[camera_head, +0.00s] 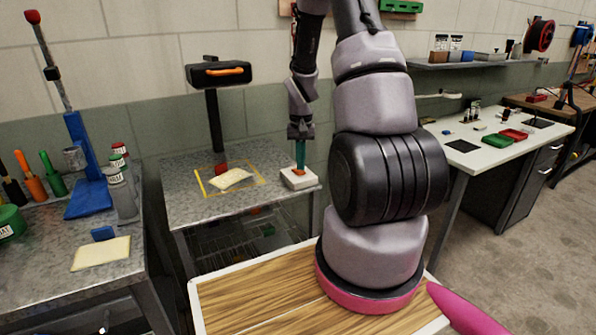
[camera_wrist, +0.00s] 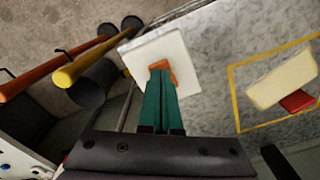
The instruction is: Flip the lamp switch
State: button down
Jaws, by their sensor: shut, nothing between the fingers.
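The lamp switch is a white box (camera_head: 299,180) with an orange rocker (camera_head: 298,172) on top, at the right front corner of the grey table. In the wrist view the white box (camera_wrist: 165,55) and the orange rocker (camera_wrist: 161,71) show just past my fingertips. My gripper (camera_head: 300,167) has green fingers, pointing down at the rocker; the fingers (camera_wrist: 160,78) are shut together with nothing between them. The tips overlap the rocker in both views; I cannot tell whether they press it.
A yellow-outlined area (camera_head: 262,187) with a cream sheet (camera_head: 232,180) and a red object (camera_head: 221,168) lies left of the switch. A left bench (camera_head: 130,262) holds tools and cans. A white bench (camera_head: 480,155) with trays stands right. A wood-topped surface (camera_head: 245,300) is in front.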

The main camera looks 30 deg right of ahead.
jog(key=shift+f, duration=0.55)
jog(key=shift+r, duration=3.5)
notch_tip(320, 180, up, 19)
jog(key=t, duration=0.4)
send_over(300, 172)
jog(key=s+a, duration=0.6)
jog(key=a, duration=0.1)
jog(key=s+a+r+t+y, duration=0.1)
jog(key=s+a+r, duration=0.2)
jog(key=s+r, duration=0.2)
jog(key=s+a+r+n+t+y, duration=0.1)
jog(key=s+a+r+t, duration=0.1)
jog(key=s, duration=0.6)
notch_tip(300, 172, up, 3)
jog(key=shift+s+a+f, duration=0.15)
jog(key=shift+s+a, duration=0.2)
jog(key=shift+a, duration=0.2)
